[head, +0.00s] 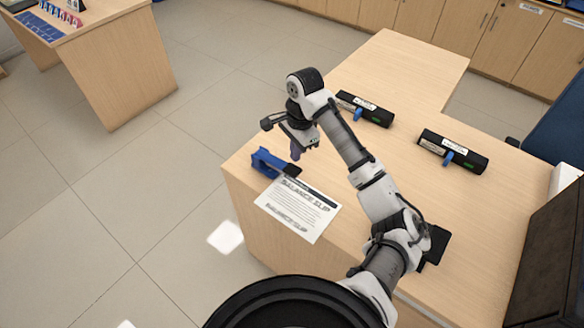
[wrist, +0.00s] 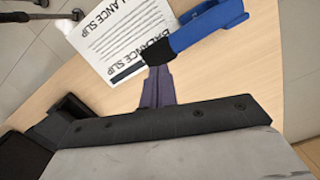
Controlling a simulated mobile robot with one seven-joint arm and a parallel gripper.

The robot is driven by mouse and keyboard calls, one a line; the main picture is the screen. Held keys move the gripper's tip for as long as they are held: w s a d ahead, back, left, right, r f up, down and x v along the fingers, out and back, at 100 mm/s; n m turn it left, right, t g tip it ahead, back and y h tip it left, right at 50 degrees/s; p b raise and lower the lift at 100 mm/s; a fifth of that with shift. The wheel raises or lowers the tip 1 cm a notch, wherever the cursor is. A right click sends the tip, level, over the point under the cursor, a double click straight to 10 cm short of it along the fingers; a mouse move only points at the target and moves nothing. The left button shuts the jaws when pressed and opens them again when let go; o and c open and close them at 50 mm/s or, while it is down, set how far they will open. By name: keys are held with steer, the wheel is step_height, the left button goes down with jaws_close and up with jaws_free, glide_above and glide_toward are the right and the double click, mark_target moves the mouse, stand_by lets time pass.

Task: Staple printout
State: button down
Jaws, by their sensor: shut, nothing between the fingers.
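The printout (head: 295,212), a white sheet headed "BALANCE SLIP", lies on the counter near its left edge. It also shows in the wrist view (wrist: 112,38). The blue stapler (head: 268,162) with a black end lies at the sheet's top edge; in the wrist view (wrist: 210,26) its black end is close to the heading. I cannot tell whether paper is between its jaws. My gripper (head: 296,153) is above the counter by the stapler's black end. Its purple fingers (wrist: 157,75) are together and empty, and appear right beside that end in the wrist view.
Two black labelled devices with blue parts (head: 372,112) (head: 466,158) lie farther back on the counter (head: 400,65). A dark monitor (head: 550,255) and blue chair (head: 560,132) are at right. The counter's left edge is close to the stapler. Cabinets (head: 420,20) line the back.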

mark_target(295, 167)
steer(key=shift+a+f, duration=0.1)
steer(key=shift+f, duration=1.35)
steer(key=shift+s+f+b, duration=0.1)
steer(key=shift+f+b, duration=0.85)
steer(key=shift+f, duration=1.3)
steer(key=shift+w+d+r+p, duration=0.6)
steer(key=shift+w+d+p, duration=0.05)
steer(key=shift+d+p, duration=0.25)
steer(key=shift+w+d+f, duration=0.1)
steer(key=shift+w+d, duration=0.15)
steer(key=shift+d, duration=0.1)
